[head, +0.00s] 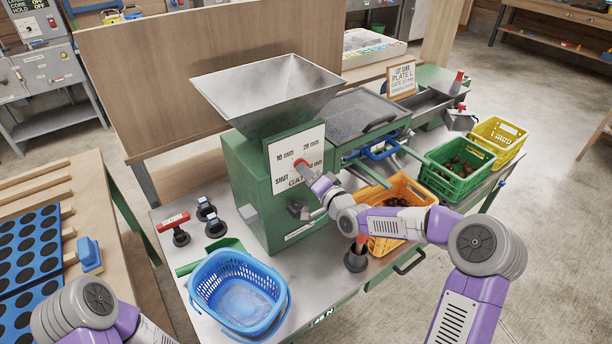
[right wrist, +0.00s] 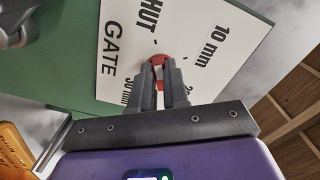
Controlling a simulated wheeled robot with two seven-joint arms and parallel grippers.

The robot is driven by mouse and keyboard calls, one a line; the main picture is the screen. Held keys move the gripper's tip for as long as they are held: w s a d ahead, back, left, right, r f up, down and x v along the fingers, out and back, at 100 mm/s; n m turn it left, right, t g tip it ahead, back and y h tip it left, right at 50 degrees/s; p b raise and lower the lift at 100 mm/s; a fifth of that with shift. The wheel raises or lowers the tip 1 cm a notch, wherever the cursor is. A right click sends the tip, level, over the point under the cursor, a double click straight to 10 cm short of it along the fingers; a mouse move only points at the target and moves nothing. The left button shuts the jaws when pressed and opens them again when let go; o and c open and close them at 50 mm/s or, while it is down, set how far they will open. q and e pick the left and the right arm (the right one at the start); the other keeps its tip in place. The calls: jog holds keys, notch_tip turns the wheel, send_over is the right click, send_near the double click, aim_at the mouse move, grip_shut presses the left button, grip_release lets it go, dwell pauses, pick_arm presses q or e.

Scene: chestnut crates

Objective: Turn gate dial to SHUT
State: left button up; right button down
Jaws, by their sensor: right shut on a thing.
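The gate dial has a red knob (head: 301,164) at the middle of a white plate (head: 284,185) on the green hopper machine (head: 242,185). The plate reads SHUT at lower left, 10 mm at upper left and 20 mm at upper right; the lower-right 30 mm is partly covered. My right gripper (head: 308,175) reaches the plate from the right. In the right wrist view its two fingers (right wrist: 160,88) are shut on the red knob (right wrist: 158,60). The fingers hide most of the knob, so I cannot tell which mark it points to. My left gripper is out of view.
A blue basket (head: 238,290) stands on the steel bench below the machine, beside a green scoop (head: 212,254). An orange crate (head: 421,187), a green crate (head: 457,170) and a yellow crate (head: 498,141) stand to the right. A red-handled tool (head: 175,222) stands at left.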

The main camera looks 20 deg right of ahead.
dwell(0.3)
jog(key=c, duration=1.1)
grip_release()
jog(key=p+v, duration=0.2)
jog(key=v, duration=0.5)
jog(key=shift+s+d, duration=0.1)
jog(key=shift+s, duration=0.15)
